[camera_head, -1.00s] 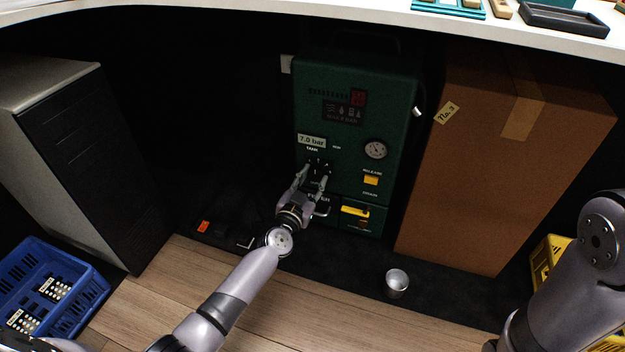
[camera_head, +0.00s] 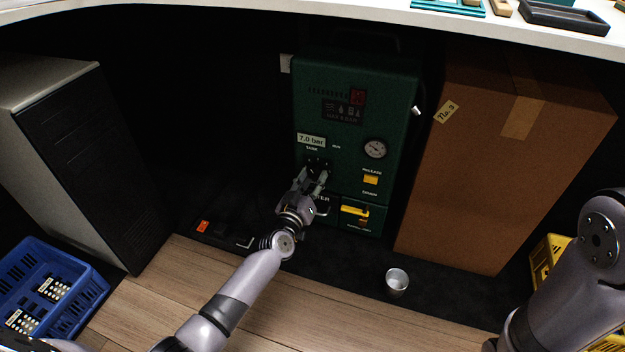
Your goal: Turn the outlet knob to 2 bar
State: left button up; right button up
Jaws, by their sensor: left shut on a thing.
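A dark green compressor unit (camera_head: 345,75) stands under the white counter. Its tank display (camera_head: 311,140) reads 7.0 bar. A round dial gauge (camera_head: 375,149) sits on the right of its front; its needle is too small to read. My left gripper (camera_head: 318,170) is at the front below the display, shut on the dark outlet knob (camera_head: 319,163). The fingers hide most of the knob and any scale around it. My right gripper is out of view; only part of the right arm shows at the right edge.
A yellow release button (camera_head: 371,179) and a yellow drain lever (camera_head: 355,211) are right of my left gripper. A large cardboard box (camera_head: 500,170) stands close on the right. A metal cup (camera_head: 397,283) is on the dark mat. A grey cabinet (camera_head: 85,160) and blue crate (camera_head: 85,282) are left.

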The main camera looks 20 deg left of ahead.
pick_arm(q)
jog(key=shift+n, duration=1.1)
jog(key=o, duration=1.2)
jog(key=shift+c, duration=0.2)
